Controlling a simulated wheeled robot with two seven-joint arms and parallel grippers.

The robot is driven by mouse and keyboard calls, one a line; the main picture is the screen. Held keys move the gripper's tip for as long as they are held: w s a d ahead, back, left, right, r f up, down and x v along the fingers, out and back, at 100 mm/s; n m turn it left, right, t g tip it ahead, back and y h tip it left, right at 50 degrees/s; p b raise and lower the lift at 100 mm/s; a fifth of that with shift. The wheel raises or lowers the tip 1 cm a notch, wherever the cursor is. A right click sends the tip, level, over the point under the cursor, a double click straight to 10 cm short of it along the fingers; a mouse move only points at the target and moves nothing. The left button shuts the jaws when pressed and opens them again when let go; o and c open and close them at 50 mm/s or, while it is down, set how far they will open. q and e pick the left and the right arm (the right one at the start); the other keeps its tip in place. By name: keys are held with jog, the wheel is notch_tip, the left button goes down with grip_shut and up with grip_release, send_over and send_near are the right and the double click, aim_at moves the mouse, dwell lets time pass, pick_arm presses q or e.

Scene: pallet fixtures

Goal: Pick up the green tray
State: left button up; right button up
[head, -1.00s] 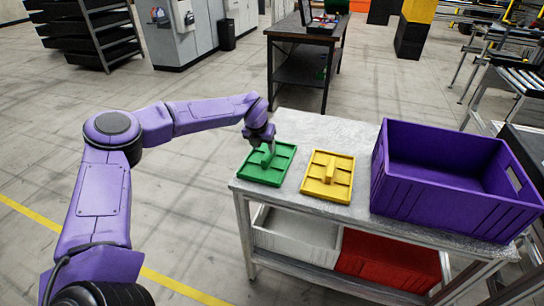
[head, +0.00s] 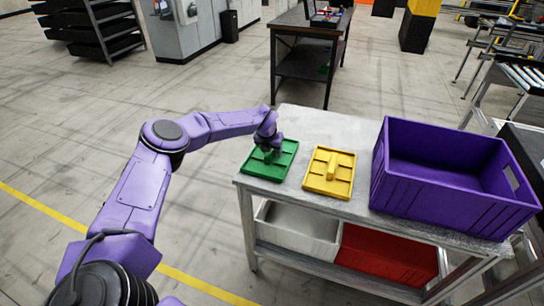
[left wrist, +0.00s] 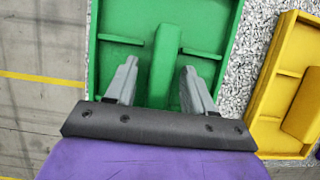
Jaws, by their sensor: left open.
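The green tray (head: 284,164) lies flat at the left end of the grey table top, with a raised green bar at its middle. In the left wrist view the tray (left wrist: 222,25) fills the middle, and its bar (left wrist: 165,65) stands between my two fingers. My left gripper (head: 271,152) is over the tray. In the left wrist view the left gripper (left wrist: 160,85) is open, with one grey finger on each side of the bar and gaps showing. Whether the fingers touch the tray's floor I cannot tell. My right gripper is out of view.
A yellow tray (head: 341,184) lies just right of the green one, also in the left wrist view (left wrist: 275,95). A large purple crate (head: 440,195) stands right of it on the table (head: 325,122). White (head: 290,240) and red (head: 385,255) bins sit on the shelf below.

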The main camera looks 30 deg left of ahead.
pick_arm(q)
jog(key=shift+f, duration=0.1)
jog(key=shift+c, duration=0.3)
grip_shut()
